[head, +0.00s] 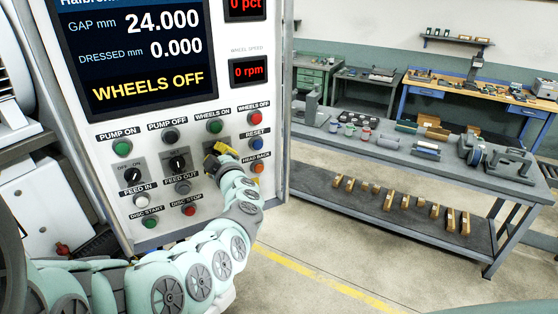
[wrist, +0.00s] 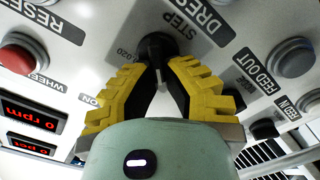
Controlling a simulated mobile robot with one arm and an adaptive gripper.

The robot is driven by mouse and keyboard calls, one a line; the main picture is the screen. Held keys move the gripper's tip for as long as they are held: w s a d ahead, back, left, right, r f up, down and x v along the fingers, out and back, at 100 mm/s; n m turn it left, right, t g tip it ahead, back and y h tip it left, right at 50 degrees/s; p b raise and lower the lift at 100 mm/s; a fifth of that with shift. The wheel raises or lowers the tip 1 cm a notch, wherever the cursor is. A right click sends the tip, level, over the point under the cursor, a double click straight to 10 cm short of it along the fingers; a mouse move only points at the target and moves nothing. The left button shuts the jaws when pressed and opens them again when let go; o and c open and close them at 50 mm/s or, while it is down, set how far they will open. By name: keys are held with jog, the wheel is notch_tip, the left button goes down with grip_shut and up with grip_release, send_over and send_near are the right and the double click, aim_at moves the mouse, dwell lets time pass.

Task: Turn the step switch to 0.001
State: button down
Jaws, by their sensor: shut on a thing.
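The step switch (wrist: 156,44) is a round black knob on the white control panel, beside the "STEP" label in the wrist view. My gripper (wrist: 159,66) has its yellow fingers closed on the knob, one on each side. In the head view my gripper (head: 217,151) is at the panel, below the green wheels-on button, and it hides the step switch there. A scale label ending in "020" shows beside the knob in the wrist view. The knob's pointer and the 0.001 mark cannot be made out.
The screen (head: 136,50) reads "WHEELS OFF". A workbench (head: 375,147) with tools stands to the right, with open floor in front.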

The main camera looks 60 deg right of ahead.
jog(key=shift+w+a+n+b, duration=0.1)
jog(key=shift+n+b, duration=0.3)
jog(key=shift+n, duration=0.1)
jog(key=c, duration=1)
grip_release()
jog(key=shift+c, duration=0.2)
jog(key=v, duration=1.2)
